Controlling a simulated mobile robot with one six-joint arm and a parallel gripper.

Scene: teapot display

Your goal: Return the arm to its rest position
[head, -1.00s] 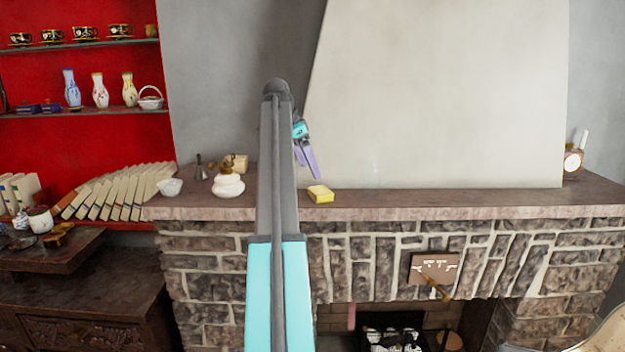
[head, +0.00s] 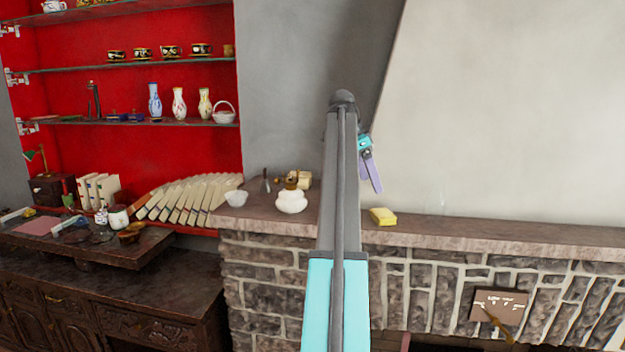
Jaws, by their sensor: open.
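My arm rises through the middle of the head view, with a teal lower link and a grey upper link. My gripper (head: 371,172) shows at the right side of the arm's upper end, with a teal body and purple fingers. It is raised above the mantel and holds nothing that I can see. Part of it is hidden behind the arm. A white teapot (head: 291,201) stands on the stone mantel (head: 480,232), just left of the arm. A yellow sponge-like block (head: 383,216) lies on the mantel, right of the arm and below the gripper.
Red shelves hold vases (head: 179,104), cups and a basket. Leaning books (head: 185,200) and a dark wooden cabinet (head: 150,305) are at left. The mantel's right side is clear.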

